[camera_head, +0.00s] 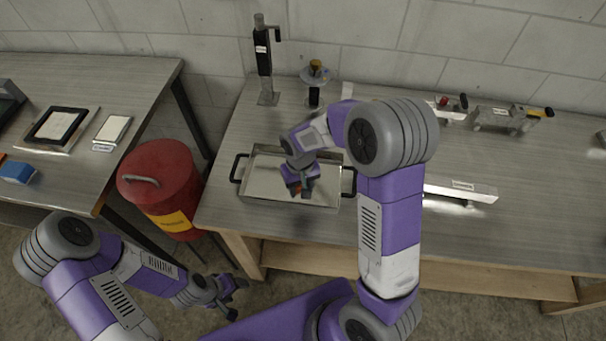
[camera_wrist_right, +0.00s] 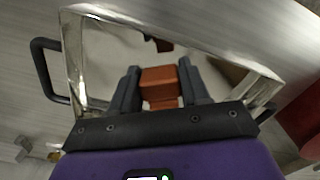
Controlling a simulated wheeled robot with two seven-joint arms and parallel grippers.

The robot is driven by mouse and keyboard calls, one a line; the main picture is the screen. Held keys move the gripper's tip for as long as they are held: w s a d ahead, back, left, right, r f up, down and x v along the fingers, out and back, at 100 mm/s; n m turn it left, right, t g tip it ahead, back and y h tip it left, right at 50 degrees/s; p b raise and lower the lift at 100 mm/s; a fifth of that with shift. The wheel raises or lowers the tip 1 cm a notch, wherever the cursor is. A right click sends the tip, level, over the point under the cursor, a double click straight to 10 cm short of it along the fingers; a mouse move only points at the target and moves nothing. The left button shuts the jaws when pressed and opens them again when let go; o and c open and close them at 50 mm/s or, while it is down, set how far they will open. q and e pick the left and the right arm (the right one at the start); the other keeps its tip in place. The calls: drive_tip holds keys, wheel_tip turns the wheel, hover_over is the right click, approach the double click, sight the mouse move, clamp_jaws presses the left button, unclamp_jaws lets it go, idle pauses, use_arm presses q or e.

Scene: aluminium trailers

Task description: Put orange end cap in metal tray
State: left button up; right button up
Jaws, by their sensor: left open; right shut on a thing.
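The orange end cap (camera_wrist_right: 159,86) is held between the two dark fingers of my right gripper (camera_wrist_right: 160,90) in the right wrist view. In the head view, my right gripper (camera_head: 299,189) points down over the metal tray (camera_head: 262,201), and a bit of orange shows at its fingertips. The tray is shallow, with black side handles, and it also shows in the right wrist view (camera_wrist_right: 72,50). I cannot tell how far the cap is above the tray floor. My left gripper (camera_head: 234,297) is open and empty, low in front of the table, away from the tray.
A red drum (camera_head: 158,184) stands between the two tables. A black stand (camera_head: 264,62) and a small dish device (camera_head: 315,78) are behind the tray. A metal rail (camera_head: 460,189) lies to its right. Metal fixtures (camera_head: 503,117) stand at the back right.

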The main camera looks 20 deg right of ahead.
sight(327, 172)
drive_tip(key=w+d+r+m, duration=0.1)
drive_tip(key=w+d, duration=0.1)
drive_tip(key=d, duration=0.2)
drive_tip(key=w+d+r+m+b, duration=0.1)
drive_tip(key=w+d+r+m, duration=0.1)
drive_tip(key=d, duration=0.1)
drive_tip(key=w+d+r+m+g, duration=0.1)
drive_tip(key=w+d+m, duration=0.1)
drive_tip(key=d, duration=0.2)
drive_tip(key=shift+w+d+r+y, duration=0.2)
drive_tip(key=shift+w+d+y, duration=0.1)
drive_tip(key=shift+w, duration=0.1)
drive_tip(key=shift+m, duration=0.3)
drive_tip(key=f, duration=0.3)
drive_tip(key=f+b, duration=0.1)
drive_tip(key=f, duration=0.2)
drive_tip(key=f+b, duration=0.1)
drive_tip(key=f, duration=0.2)
drive_tip(key=shift+w+d+f, duration=0.1)
drive_tip(key=shift+d+f, duration=0.25)
